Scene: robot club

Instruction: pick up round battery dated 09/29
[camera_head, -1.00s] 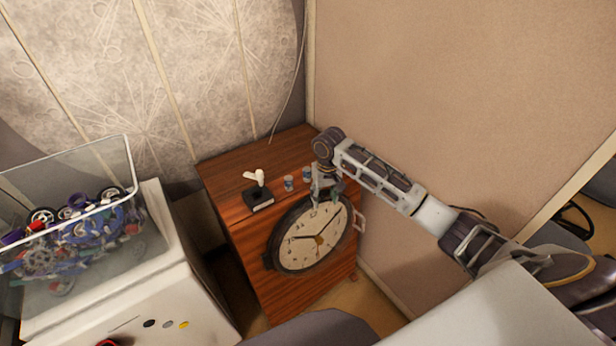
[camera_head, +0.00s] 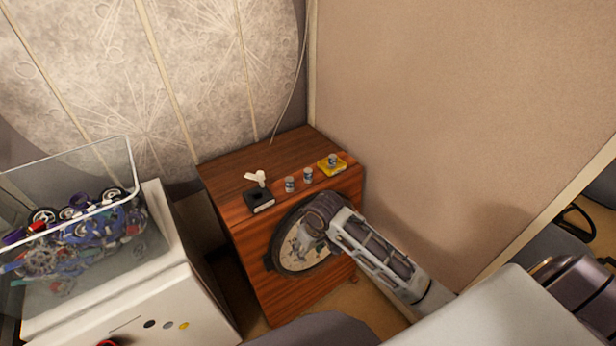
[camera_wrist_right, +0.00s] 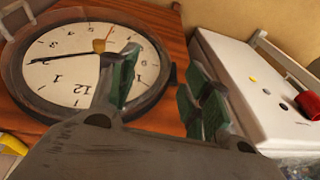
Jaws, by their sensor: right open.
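Three small cylindrical batteries stand upright on top of a wooden cabinet (camera_head: 240,180): a left one (camera_head: 290,184), a middle one (camera_head: 308,175), and a right one (camera_head: 333,160) on a yellow block (camera_head: 327,170). Their dates are too small to read, so I cannot tell which is 09/29. My right gripper (camera_head: 304,248) is in front of the clock on the cabinet's front, below and apart from the batteries. In the right wrist view its green-padded fingers (camera_wrist_right: 163,88) are spread with nothing between them. My left gripper is not in view.
The round clock (camera_wrist_right: 60,75) is partly hidden by my right gripper. A black stand with a white piece (camera_head: 258,197) is left of the batteries. A clear bin of parts (camera_head: 75,240) sits on a white unit (camera_head: 175,290). A beige wall is close at right.

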